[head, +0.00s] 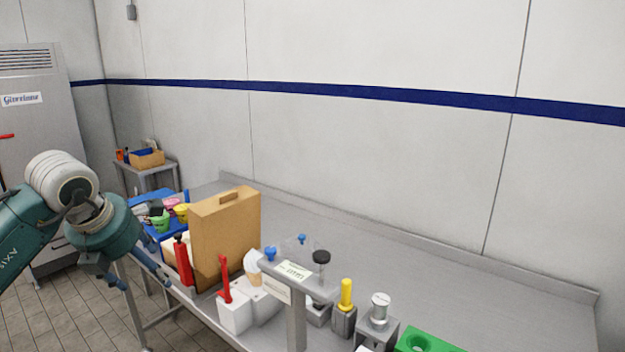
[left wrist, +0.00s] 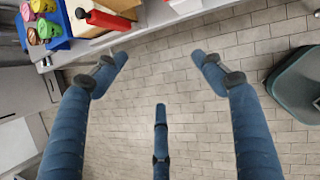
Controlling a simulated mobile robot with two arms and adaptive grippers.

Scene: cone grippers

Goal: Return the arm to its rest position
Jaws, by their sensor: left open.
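My left arm comes in from the left in the head view. My left gripper (head: 138,276) hangs past the front edge of the steel table, left of the cardboard box. In the left wrist view its blue fingers (left wrist: 160,62) are spread wide, with only tiled floor between them. Nothing is held. My right arm and gripper do not show in either view.
The steel table (head: 480,290) carries a tall cardboard box (head: 227,235), a red bottle (head: 184,262), a blue tray (head: 157,197) with coloured tubs and a grey stand (head: 297,322). A green holder (head: 425,342) sits near right. Floor (head: 60,320) beside the table is clear.

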